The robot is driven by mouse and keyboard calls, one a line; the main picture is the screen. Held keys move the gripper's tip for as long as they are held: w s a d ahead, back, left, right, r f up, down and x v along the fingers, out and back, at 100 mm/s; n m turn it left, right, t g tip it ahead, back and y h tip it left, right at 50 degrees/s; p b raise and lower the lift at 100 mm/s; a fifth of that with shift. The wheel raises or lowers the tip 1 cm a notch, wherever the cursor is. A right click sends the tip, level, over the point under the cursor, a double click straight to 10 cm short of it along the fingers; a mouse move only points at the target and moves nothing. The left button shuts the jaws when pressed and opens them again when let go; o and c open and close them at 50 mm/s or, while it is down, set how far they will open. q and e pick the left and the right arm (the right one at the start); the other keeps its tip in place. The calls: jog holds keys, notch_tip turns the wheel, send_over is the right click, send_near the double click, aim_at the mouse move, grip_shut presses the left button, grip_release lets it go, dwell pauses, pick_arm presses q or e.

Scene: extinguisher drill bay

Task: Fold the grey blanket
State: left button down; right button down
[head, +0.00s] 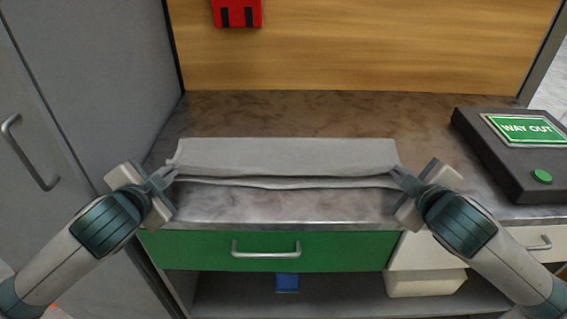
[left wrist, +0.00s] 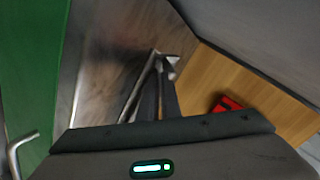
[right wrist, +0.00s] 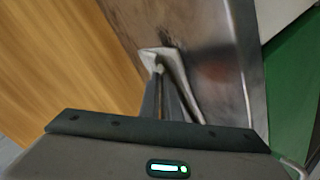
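The grey blanket (head: 285,155) lies on the counter as a wide, narrow strip, with a dark gap between its upper layer and a lower layer along the front. My left gripper (head: 172,175) is at its front left corner, and my right gripper (head: 397,174) is at its front right corner. In the left wrist view the fingers are close together with a bit of blanket (left wrist: 171,61) at their tips. The right wrist view likewise shows blanket (right wrist: 178,66) pinched at the fingertips. Most of the blanket is out of sight in both wrist views.
The counter (head: 300,115) is clear behind the blanket. A dark case with a WAY OUT sign (head: 529,129) stands at the right. A green drawer (head: 330,252) is below the front edge. A grey cabinet (head: 95,100) stands close on the left, and a red object (head: 237,12) is on the wooden back panel.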

pick_arm(q)
jog(key=c, duration=1.7)
grip_release()
pick_arm(e)
jog(key=c, duration=1.7)
grip_release()
pick_arm(q)
jog(key=shift+s+r, duration=0.1)
jog(key=shift+r, duration=0.05)
pick_arm(e)
jog(key=shift+s+r, duration=0.1)
jog(key=shift+r, duration=0.05)
